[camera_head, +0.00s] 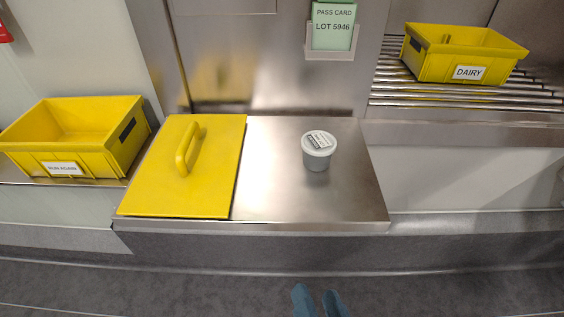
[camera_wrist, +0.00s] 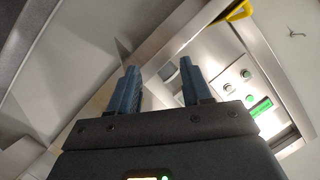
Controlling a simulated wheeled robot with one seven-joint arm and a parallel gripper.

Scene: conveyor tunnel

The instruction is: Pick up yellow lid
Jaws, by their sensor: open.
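The yellow lid (camera_head: 212,160) is a flat rectangular plate with a raised yellow handle (camera_head: 188,149). It lies flat on the left part of the steel counter (camera_head: 280,180). My gripper (camera_head: 319,300) shows at the bottom edge of the head view, in front of the counter and to the right of the lid, apart from it. In the wrist view my gripper (camera_wrist: 156,85) has its two blue-grey fingers spread with nothing between them. The lid cannot be made out in the wrist view.
A white-lidded cup (camera_head: 318,145) stands right of the lid. A yellow "RUN AGAIN" bin (camera_head: 130,137) sits at the left. A yellow "DAIRY" bin (camera_head: 428,69) sits on rollers (camera_head: 390,88). A green pass card (camera_head: 333,38) hangs at the back.

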